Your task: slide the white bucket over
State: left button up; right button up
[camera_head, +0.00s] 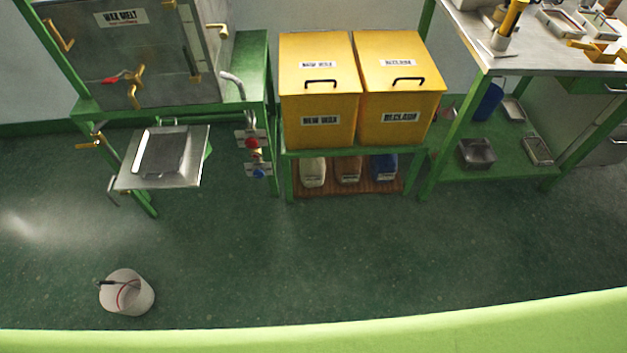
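The white bucket (133,299) stands on the green floor at the lower left of the head view. A thin reddish handle and a small dark grip lie across its top. What is inside it I cannot tell. Neither of my grippers shows in this view, and nothing is seen touching the bucket.
A metal wax melt tank (160,55) on a green stand has a steel tray (190,170) in front. Two yellow bins (320,95) stand on a green rack at centre. A green-legged workbench (555,60) is at right. The floor (350,250) between is clear.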

aim_at(124, 291)
jog(key=u, duration=1.9)
